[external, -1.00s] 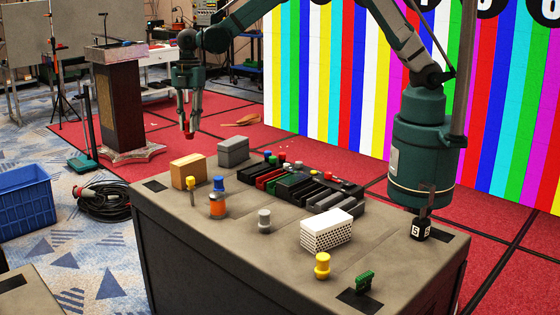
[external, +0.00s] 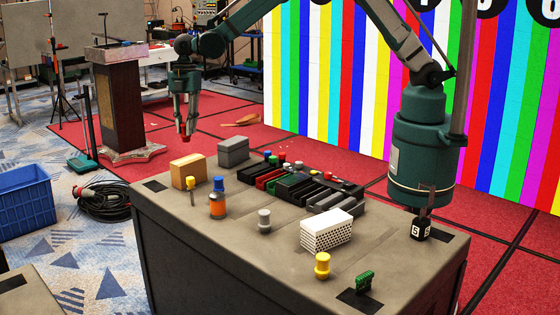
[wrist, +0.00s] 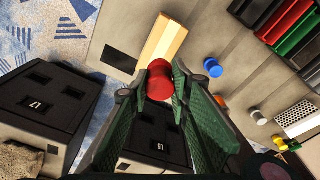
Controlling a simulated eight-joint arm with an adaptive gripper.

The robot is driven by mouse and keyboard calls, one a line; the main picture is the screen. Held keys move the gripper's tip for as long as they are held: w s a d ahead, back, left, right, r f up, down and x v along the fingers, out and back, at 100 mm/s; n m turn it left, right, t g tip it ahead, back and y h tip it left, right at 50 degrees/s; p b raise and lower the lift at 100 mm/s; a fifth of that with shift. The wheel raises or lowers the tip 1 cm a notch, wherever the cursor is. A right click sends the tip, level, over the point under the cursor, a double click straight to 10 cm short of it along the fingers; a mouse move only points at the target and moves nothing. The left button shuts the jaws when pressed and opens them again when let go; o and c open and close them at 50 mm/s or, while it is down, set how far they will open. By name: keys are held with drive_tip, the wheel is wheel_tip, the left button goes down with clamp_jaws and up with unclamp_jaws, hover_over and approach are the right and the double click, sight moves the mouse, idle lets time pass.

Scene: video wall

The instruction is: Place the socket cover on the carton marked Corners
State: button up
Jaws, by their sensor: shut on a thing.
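A small red rounded piece (external: 186,137), which appears to be the socket cover, is between the fingertips of my gripper (external: 187,130). It also shows in the wrist view (wrist: 159,83), with the fingers of my gripper (wrist: 160,78) shut on its sides. They hang in the air beyond the table's far left end. A tan carton (external: 188,172) stands on the table's left part, below my gripper in the external view. It also shows in the wrist view (wrist: 166,37), above the red piece in the picture. No word is legible on it.
A grey box (external: 233,152) stands beside the carton. Dark bins (external: 290,185), a grey knob (external: 264,220) and a white perforated block (external: 326,231) are farther right.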

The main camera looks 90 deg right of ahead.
drive_tip(key=shift+f, duration=1.6)
drive_tip(key=shift+f, duration=0.1)
drive_tip(key=shift+f, duration=1.8)
drive_tip(key=shift+f+b, duration=0.1)
drive_tip(key=shift+b, duration=0.2)
drive_tip(key=o, duration=0.7)
drive_tip(key=shift+c, duration=0.2)
drive_tip(key=shift+o, duration=0.3)
drive_tip(key=r, duration=0.4)
drive_tip(key=d+r, duration=0.1)
drive_tip(key=r, duration=0.3)
drive_tip(key=r+p, duration=0.1)
drive_tip(key=r, duration=0.3)
drive_tip(key=shift+s+d+r, duration=0.1)
drive_tip(key=shift+s+d, duration=0.1)
